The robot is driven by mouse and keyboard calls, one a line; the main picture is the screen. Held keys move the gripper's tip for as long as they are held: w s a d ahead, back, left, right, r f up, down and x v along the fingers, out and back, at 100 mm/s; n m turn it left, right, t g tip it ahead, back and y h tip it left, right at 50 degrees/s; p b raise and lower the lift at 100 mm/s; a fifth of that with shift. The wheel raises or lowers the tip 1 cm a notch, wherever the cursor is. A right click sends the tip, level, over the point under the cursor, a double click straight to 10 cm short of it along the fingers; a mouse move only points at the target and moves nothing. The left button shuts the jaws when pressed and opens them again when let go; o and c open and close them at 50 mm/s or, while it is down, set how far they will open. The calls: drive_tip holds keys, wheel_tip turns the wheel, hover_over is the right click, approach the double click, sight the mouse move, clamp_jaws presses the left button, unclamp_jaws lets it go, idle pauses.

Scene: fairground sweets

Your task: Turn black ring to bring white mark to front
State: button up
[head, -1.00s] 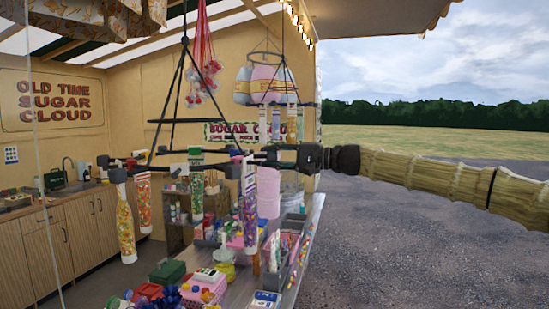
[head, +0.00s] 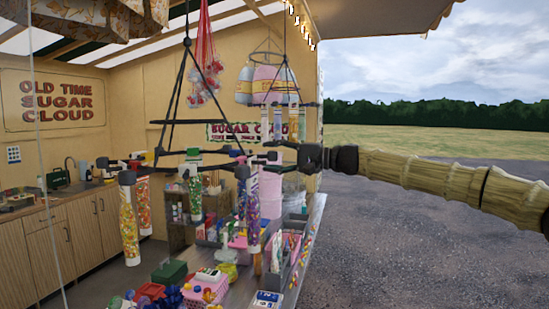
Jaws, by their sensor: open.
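The black ring (head: 170,123) hangs on dark cords in the head view, left of centre, with a wider black hoop or set of arms below it. Tubes of sweets hang from the lower part: an orange one (head: 129,226) at left, a green one (head: 194,196) in the middle and a purple one (head: 253,212) at right. They hang nearly upright. I cannot make out the white mark for certain. My gripper (head: 272,151) is open at the right side of the lower part, its fingers pointing left. I cannot tell whether it touches the ring.
A similar hanging carousel (head: 279,90) is behind, and red-stringed bags (head: 204,55) hang above. A crowded counter (head: 290,285) with baskets and boxes stands below. Wooden cupboards (head: 68,235) line the left wall. Gravel (head: 430,250) at right is clear.

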drive_tip(key=b+v, duration=0.1)
drive_tip(key=v, duration=0.9)
drive_tip(key=shift+b, duration=0.35)
idle(0.3)
